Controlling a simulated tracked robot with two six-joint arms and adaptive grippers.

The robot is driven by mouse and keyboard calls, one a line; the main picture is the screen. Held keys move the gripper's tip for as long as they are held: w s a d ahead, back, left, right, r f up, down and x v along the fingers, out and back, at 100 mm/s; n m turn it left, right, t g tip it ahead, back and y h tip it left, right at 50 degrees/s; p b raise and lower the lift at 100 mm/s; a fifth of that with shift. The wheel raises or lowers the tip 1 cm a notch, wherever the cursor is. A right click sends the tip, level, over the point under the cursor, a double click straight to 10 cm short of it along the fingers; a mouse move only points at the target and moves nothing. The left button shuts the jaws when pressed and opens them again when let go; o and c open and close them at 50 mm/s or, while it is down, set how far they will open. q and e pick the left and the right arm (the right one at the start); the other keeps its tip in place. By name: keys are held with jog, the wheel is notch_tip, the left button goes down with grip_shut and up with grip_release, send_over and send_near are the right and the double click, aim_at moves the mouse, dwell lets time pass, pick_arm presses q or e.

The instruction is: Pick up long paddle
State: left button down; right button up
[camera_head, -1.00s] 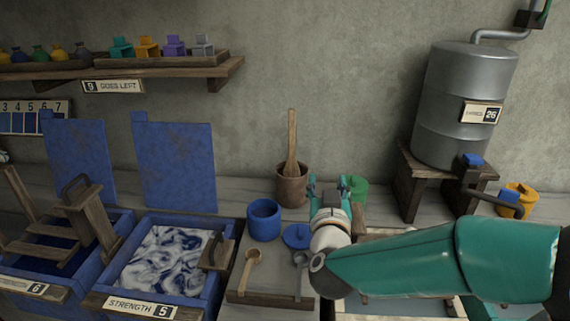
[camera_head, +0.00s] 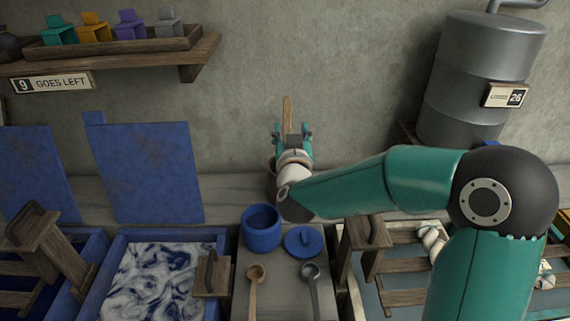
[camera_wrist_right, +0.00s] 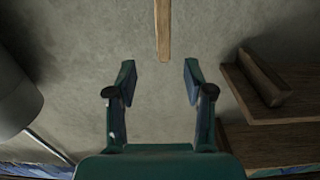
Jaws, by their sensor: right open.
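The long paddle (camera_head: 288,112) is a tall wooden stick standing upright against the wall side of the counter. Its lower part is hidden behind my right gripper (camera_head: 292,135) in the head view. A brown pot (camera_head: 271,166) at its foot is mostly hidden by my arm. In the right wrist view the paddle (camera_wrist_right: 162,30) shows ahead, between and beyond the fingertips of the right gripper (camera_wrist_right: 160,80). The right gripper is open and empty, and the paddle looks apart from its fingers. My left gripper is not in view.
A blue pot (camera_head: 262,236) and a blue lid (camera_head: 304,241) sit in front, with a wooden ladle (camera_head: 254,290) and a grey ladle (camera_head: 311,285). A metal tank (camera_head: 481,90) stands right. A wall shelf (camera_head: 110,57) is upper left. Blue vats (camera_head: 165,280) lie left.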

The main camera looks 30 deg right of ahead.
aim_at(287, 114)
jog(key=x, duration=0.5)
jog(key=shift+w+p, duration=0.1)
jog(key=shift+p, duration=0.25)
jog(key=shift+a+f+p+x, duration=0.15)
jog(key=shift+p+x, duration=0.3)
jog(key=shift+x, duration=0.9)
jog(key=shift+a+f+p+x, duration=0.15)
jog(key=shift+p+x, duration=0.3)
jog(key=shift+x, duration=0.85)
jog(key=shift+w, duration=0.15)
grip_shut()
